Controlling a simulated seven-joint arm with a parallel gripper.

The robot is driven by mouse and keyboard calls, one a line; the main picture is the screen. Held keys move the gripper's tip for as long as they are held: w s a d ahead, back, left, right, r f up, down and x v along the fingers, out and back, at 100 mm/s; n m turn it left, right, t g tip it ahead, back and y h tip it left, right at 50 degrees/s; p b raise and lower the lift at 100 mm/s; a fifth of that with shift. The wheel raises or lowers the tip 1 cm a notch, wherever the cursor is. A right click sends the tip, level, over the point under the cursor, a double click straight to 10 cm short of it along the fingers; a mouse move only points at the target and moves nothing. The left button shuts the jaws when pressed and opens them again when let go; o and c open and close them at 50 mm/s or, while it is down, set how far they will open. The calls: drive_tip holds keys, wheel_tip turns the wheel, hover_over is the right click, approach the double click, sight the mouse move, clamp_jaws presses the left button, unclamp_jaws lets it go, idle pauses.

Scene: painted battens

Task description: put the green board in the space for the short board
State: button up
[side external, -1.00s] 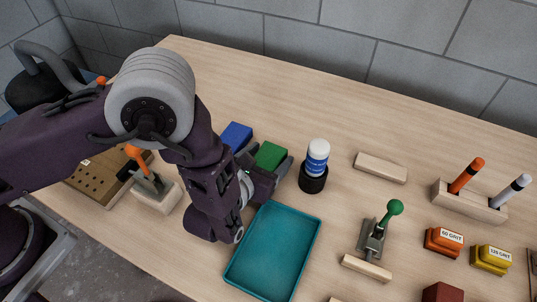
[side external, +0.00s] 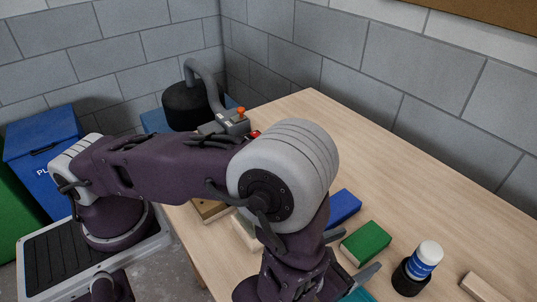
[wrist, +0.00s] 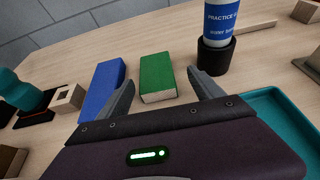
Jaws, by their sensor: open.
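The green board (side external: 366,242) lies on the table, to the right of the blue board (side external: 343,205). In the wrist view the green board (wrist: 158,75) is straight ahead, its near end between or just beyond the fingertips. The blue board (wrist: 100,90) lies to its left, with a gap between them. My gripper (side external: 351,254) is open and low, with one finger towards each side of the green board. In the wrist view my gripper (wrist: 164,92) holds nothing; I cannot tell whether a finger touches the board. I cannot make out a space for the short board.
A blue-and-white bottle in a black holder (wrist: 215,58) stands close right of the green board. A teal tray (wrist: 283,105) is at the right, near the gripper. A pale wooden block (side external: 482,287) lies further right. The table behind the boards is clear.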

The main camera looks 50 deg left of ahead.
drive_tip(key=s+a+r+n+g+y, duration=0.1)
drive_tip(key=a+r+n+g+y, duration=0.1)
drive_tip(key=a+r+n+y, duration=0.55)
drive_tip(key=a+r+n+g+y, duration=0.25)
drive_tip(key=a+r+n, duration=0.55)
drive_tip(key=a, duration=0.7)
drive_tip(key=s+a+r+n+g, duration=0.3)
drive_tip(key=s+a+n+g, duration=0.1)
drive_tip(key=s+a+n, duration=0.15)
drive_tip(key=s+d+r+n+g+h, duration=0.2)
drive_tip(key=s+n+h, duration=0.4)
drive_tip(key=s+n, duration=0.5)
drive_tip(key=shift+s+r+n+h, duration=0.3)
drive_tip(key=shift+s+r+n, duration=0.1)
drive_tip(key=shift+s+r, duration=0.3)
drive_tip(key=shift+o, duration=0.4)
drive_tip(key=d+r+n+t+h, duration=0.1)
drive_tip(key=n, duration=0.1)
drive_tip(key=d+r+n+t+h, duration=0.1)
drive_tip(key=d+r, duration=0.1)
drive_tip(key=shift+s+d+n+t+h, duration=0.25)
drive_tip(key=shift+s+d+n+h, duration=0.05)
drive_tip(key=shift+s+n, duration=0.1)
